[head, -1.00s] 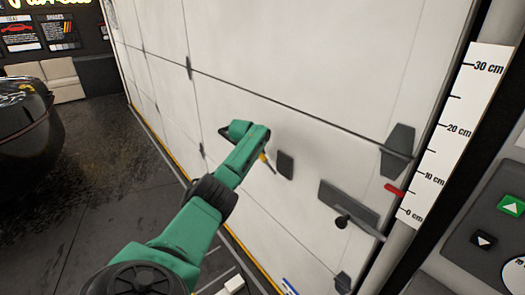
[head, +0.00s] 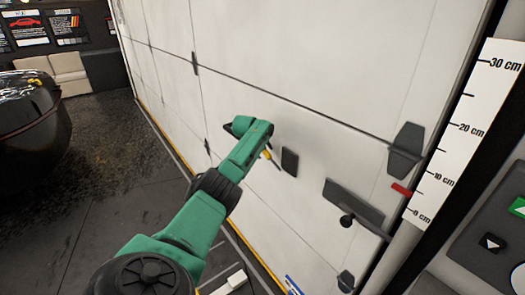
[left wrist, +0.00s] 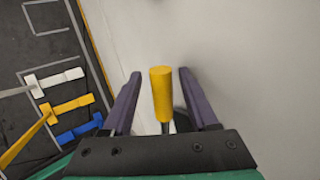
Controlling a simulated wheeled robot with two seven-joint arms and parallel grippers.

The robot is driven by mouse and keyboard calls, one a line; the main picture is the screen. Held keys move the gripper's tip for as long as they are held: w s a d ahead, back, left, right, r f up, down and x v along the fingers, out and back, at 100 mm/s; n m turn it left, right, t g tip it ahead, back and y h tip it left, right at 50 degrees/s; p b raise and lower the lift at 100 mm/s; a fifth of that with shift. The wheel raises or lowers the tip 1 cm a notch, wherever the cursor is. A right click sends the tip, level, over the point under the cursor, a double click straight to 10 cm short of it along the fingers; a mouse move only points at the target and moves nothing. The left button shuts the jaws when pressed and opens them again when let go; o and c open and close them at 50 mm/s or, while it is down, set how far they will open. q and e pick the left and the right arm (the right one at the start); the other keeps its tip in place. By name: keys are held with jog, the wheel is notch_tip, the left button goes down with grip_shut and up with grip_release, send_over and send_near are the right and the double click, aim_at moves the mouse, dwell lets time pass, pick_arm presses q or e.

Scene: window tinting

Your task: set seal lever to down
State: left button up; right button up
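The seal lever shows in the left wrist view as a yellow handle (left wrist: 162,92) on a dark stem, standing out by the pale door panel. In the head view a small yellow part of the lever (head: 267,154) shows beside my green left arm, near a dark plate (head: 290,160) on the door. My left gripper (left wrist: 157,83) has its two purple fingers apart, one on each side of the handle, with a visible gap on both sides. In the head view my arm largely hides its fingers. My right gripper is in neither view.
The large white door (head: 330,60) fills the middle. A dark bracket with a round knob (head: 346,220), a red pointer (head: 401,189) and a centimetre scale (head: 460,130) are at the right. White, yellow and blue bars (left wrist: 79,131) lie at the left in the wrist view.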

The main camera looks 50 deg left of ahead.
pick_arm(q)
jog(key=shift+r, duration=0.1)
jog(key=shift+s+d+r+p, duration=0.1)
jog(key=shift+s+r+p, duration=0.25)
jog(key=shift+r, duration=0.1)
jog(key=b+v, duration=0.2)
jog(key=v, duration=1.1)
jog(key=shift+s+b, duration=0.15)
jog(key=shift+b, duration=0.15)
